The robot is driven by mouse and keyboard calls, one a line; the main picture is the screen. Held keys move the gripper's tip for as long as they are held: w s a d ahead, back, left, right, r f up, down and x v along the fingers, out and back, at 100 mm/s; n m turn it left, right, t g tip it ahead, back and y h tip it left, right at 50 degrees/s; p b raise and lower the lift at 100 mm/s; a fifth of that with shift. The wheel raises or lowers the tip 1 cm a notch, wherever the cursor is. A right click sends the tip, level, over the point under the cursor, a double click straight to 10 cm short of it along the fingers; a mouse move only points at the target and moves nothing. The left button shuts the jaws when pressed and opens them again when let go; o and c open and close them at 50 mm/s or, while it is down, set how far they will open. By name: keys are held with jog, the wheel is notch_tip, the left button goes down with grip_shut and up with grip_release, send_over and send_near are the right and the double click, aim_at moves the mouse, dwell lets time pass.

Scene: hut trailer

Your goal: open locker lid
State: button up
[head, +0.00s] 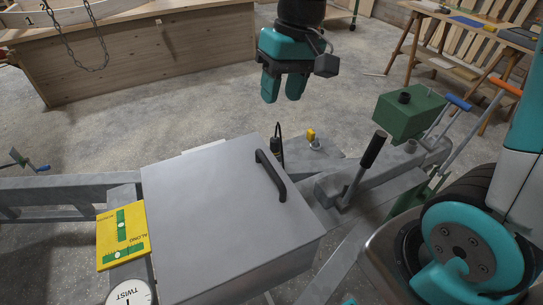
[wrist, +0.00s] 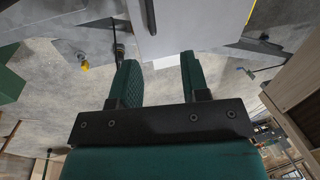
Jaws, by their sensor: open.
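The locker is a grey metal box whose flat lid (head: 215,205) lies shut in the middle of the head view. A dark bar handle (head: 271,175) stands on the lid near its right edge. My gripper (head: 283,98) hangs above and beyond the far right corner of the locker, with teal fingers apart and nothing between them. It is clear of the handle. In the wrist view the open fingers (wrist: 157,80) point toward the locker's pale lid (wrist: 190,25), and part of the dark handle (wrist: 151,16) shows at the top.
A black-gripped lever (head: 366,160) and a green box (head: 409,112) stand right of the locker. A yellow level plate (head: 122,236) and a round dial marked TWIST (head: 131,293) are at its left. A wooden bench (head: 150,55) stands behind, with open floor between.

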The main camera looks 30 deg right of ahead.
jog(key=w+d+f, duration=0.1)
jog(key=w, duration=0.1)
jog(key=m+b, duration=0.1)
send_near(267, 161)
jog(key=x, duration=0.9)
jog(key=shift+r, duration=0.15)
grip_shut()
